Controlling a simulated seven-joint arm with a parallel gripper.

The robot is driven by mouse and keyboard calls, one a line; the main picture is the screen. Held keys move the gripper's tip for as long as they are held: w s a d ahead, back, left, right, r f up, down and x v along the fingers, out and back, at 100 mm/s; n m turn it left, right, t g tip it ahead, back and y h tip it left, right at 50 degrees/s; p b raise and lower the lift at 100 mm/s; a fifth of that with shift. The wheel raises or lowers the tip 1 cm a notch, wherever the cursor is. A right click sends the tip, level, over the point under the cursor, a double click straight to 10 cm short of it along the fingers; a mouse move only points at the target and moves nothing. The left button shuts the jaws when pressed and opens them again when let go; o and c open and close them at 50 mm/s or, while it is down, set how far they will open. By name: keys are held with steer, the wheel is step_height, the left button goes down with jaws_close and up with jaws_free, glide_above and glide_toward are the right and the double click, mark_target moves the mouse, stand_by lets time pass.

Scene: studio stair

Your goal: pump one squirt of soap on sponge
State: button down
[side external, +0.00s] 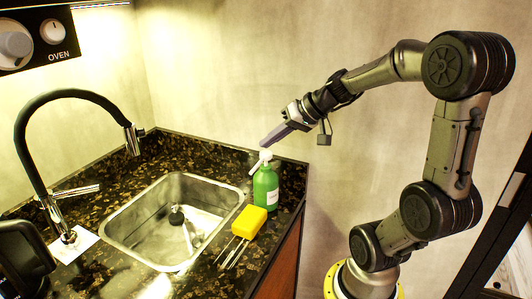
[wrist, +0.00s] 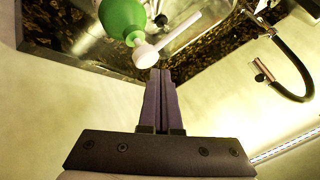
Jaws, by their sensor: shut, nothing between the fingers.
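The green soap bottle (side external: 265,188) stands upright on the dark counter near its right corner. Its white pump head (side external: 265,156) has a spout pointing down and left, toward the sink. The yellow sponge (side external: 249,221) sits at the counter's right edge, in front of the bottle. My gripper (side external: 268,143) is shut and empty, its tips just above the pump head. In the wrist view my gripper (wrist: 161,73) has its fingers together, with the tips close to the white pump head (wrist: 146,56) of the green bottle (wrist: 122,17). Whether they touch it I cannot tell.
A fork-like utensil (side external: 232,253) lies by the sponge. The steel sink (side external: 125,243) holds a dark-headed item (side external: 177,216). A black tap (side external: 75,97) arches over the sink's left side. Walls stand behind the counter. The counter behind the sink is clear.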

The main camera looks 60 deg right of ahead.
steer(key=shift+r, duration=0.1)
steer(key=shift+r, duration=2.5)
steer(key=s+a+n+g+y, duration=0.1)
steer(key=a+n, duration=0.2)
steer(key=a, duration=0.4)
steer(key=s+a+n+y, duration=0.1)
steer(key=s+a+n, duration=0.15)
steer(key=a, duration=0.55)
steer(key=s+f+n+g+h, duration=0.2)
steer(key=s+f, duration=0.4)
steer(key=s, duration=0.3)
steer(key=shift+s+f+g+h, duration=0.3)
steer(key=shift+s+f+h, duration=0.1)
steer(key=shift+h, duration=0.1)
